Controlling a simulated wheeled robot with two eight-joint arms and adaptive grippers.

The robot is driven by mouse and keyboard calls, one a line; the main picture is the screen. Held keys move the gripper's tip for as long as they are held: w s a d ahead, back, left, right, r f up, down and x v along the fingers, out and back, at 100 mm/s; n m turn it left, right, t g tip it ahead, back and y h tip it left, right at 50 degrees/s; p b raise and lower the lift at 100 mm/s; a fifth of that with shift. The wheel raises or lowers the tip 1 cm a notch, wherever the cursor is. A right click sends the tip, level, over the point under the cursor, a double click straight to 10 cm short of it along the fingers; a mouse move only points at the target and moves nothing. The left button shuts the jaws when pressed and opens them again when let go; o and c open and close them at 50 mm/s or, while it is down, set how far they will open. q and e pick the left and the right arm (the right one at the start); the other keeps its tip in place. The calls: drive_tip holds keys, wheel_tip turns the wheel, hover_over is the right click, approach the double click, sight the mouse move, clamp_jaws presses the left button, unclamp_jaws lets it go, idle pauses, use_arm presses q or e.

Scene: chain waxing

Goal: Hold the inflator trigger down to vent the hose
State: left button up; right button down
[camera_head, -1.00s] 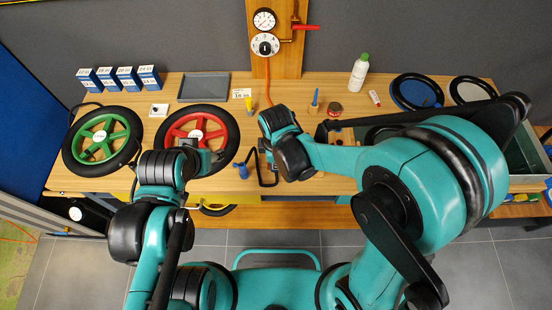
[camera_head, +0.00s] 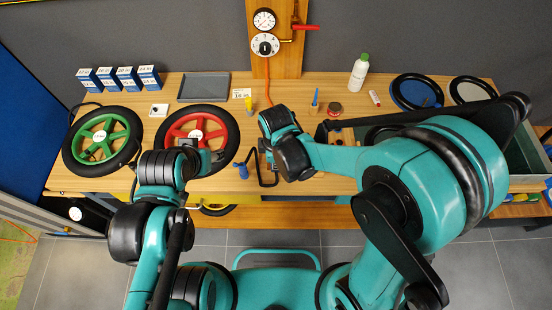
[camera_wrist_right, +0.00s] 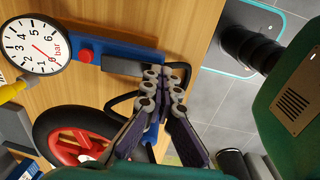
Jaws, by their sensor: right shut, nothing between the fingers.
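The inflator shows in the right wrist view as a blue body (camera_wrist_right: 112,52) with a round white bar gauge (camera_wrist_right: 34,46), a red button (camera_wrist_right: 86,56) and a dark grey trigger bar (camera_wrist_right: 125,67) along its side. My right gripper (camera_wrist_right: 166,84) is shut and empty, its fingers by the bar's right end; I cannot tell whether they touch it. In the head view my right wrist (camera_head: 276,122) hides most of the inflator. The orange hose (camera_head: 268,88) runs down from the wall panel. My left gripper (camera_head: 205,156) is over the red wheel's lower edge; its fingers are unclear.
The red wheel (camera_head: 165,133) and green wheel (camera_head: 84,155) lie on the bench's left part. A black bent frame (camera_head: 259,170) and a blue piece (camera_head: 243,171) are near the front edge. A white bottle (camera_head: 359,72) stands further right.

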idle(0.5)
drive_tip(key=shift+r+p, duration=0.55)
drive_tip(key=shift+r, duration=0.25)
drive_tip(key=shift+r, duration=0.15)
wheel_tip(320, 180, up, 4)
drive_tip(key=p, duration=0.3)
drive_tip(key=shift+w+a+r, duration=0.1)
drive_tip(key=shift+a+r, duration=0.05)
wheel_tip(320, 180, up, 9)
drive_tip(key=p, duration=0.1)
drive_tip(key=shift+r+p, duration=0.2)
drive_tip(key=shift+p, duration=0.2)
